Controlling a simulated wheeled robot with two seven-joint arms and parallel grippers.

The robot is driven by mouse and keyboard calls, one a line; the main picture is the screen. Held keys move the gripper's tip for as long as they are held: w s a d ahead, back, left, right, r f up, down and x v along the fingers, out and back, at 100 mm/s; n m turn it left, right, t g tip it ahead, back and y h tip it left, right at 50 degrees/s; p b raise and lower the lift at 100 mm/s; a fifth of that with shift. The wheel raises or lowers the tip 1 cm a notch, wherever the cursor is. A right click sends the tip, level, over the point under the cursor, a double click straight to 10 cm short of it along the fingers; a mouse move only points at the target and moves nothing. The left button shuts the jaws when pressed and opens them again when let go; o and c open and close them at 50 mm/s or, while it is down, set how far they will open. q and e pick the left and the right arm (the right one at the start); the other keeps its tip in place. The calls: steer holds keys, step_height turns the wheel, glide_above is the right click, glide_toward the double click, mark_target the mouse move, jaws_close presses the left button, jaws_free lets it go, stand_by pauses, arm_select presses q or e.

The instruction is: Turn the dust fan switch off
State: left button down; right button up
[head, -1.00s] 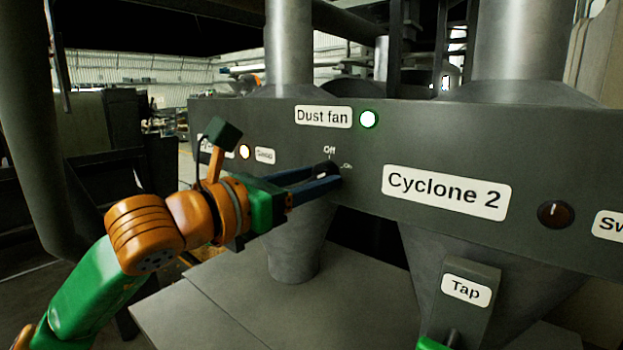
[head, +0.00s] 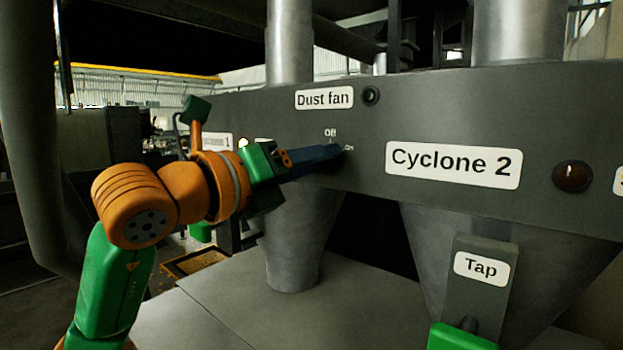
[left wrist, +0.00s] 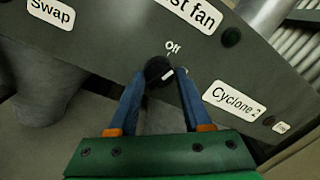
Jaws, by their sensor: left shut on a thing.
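The dust fan switch is a round black knob (left wrist: 156,68) with a white mark, on the grey panel (head: 450,110) below the "Dust fan" label (head: 324,98). The left wrist view shows the "Off" label (left wrist: 172,46) just above the knob. The lamp (head: 371,96) beside the label is dark. My left gripper (head: 336,152) reaches the switch from the left, and its blue fingers hide most of the knob in the head view. In the left wrist view its fingers (left wrist: 160,76) are shut on the knob's two sides.
The "Cyclone 2" label (head: 454,165) and a dark lamp (head: 573,176) are right of the switch. A "Tap" box (head: 480,285) stands out below the panel. A grey metal cone (head: 293,245) is under the switch.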

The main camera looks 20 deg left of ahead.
arm_select(q)
steer(key=shift+n+b, duration=1.1)
steer(key=shift+n, duration=1.2)
steer(key=shift+c, duration=1.8)
jaws_free()
steer(key=shift+w, duration=0.1)
steer(key=b+v, duration=0.2)
steer(key=v, duration=0.5)
steer(key=shift+b, duration=0.35)
steer(key=shift+d+f, duration=0.1)
